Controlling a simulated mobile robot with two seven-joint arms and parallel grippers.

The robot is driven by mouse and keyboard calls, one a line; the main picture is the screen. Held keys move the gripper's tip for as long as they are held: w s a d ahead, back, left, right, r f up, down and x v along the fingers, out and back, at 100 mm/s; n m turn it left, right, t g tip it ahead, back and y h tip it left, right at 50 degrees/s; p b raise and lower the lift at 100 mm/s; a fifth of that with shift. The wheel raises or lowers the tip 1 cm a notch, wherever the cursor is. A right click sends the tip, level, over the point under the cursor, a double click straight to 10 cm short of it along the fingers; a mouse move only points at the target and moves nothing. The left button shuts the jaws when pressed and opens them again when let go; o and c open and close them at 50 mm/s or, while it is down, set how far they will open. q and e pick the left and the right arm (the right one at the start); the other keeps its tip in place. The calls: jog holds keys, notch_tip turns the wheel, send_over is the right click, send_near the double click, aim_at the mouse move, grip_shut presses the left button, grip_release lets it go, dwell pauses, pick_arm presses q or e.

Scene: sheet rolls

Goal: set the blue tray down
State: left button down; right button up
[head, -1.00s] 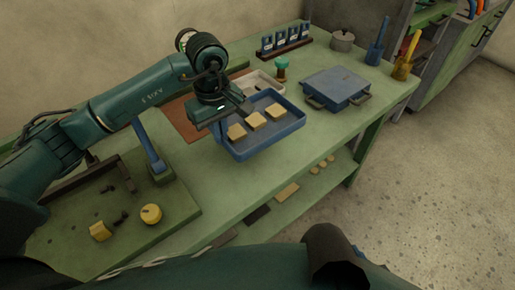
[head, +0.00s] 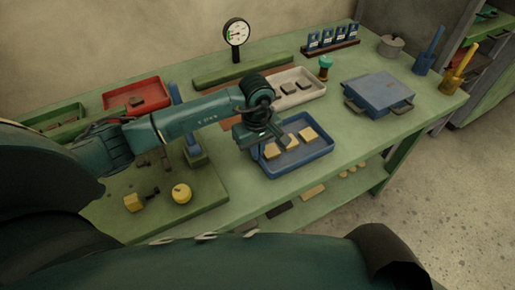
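The blue tray (head: 318,157) is over the green workbench, near its front edge, and looks about level. Three tan square blocks lie in it. My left gripper (head: 265,146) is at the tray's left rim and looks shut on it; the fingertips are partly hidden by the hand. I cannot clearly tell whether the tray's underside touches the bench. My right gripper is not in view.
A blue box with handles (head: 380,92) stands right of the tray. A pale tray (head: 297,82) with dark pieces and a teal-topped stamp (head: 325,66) are behind. A blue post (head: 183,118) and yellow pieces (head: 181,193) are left. Bare bench (head: 345,135) separates tray and box.

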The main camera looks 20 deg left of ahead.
pick_arm(q)
jog(key=shift+f, duration=0.2)
jog(key=c, duration=1.6)
grip_release()
jog(key=shift+r, duration=0.1)
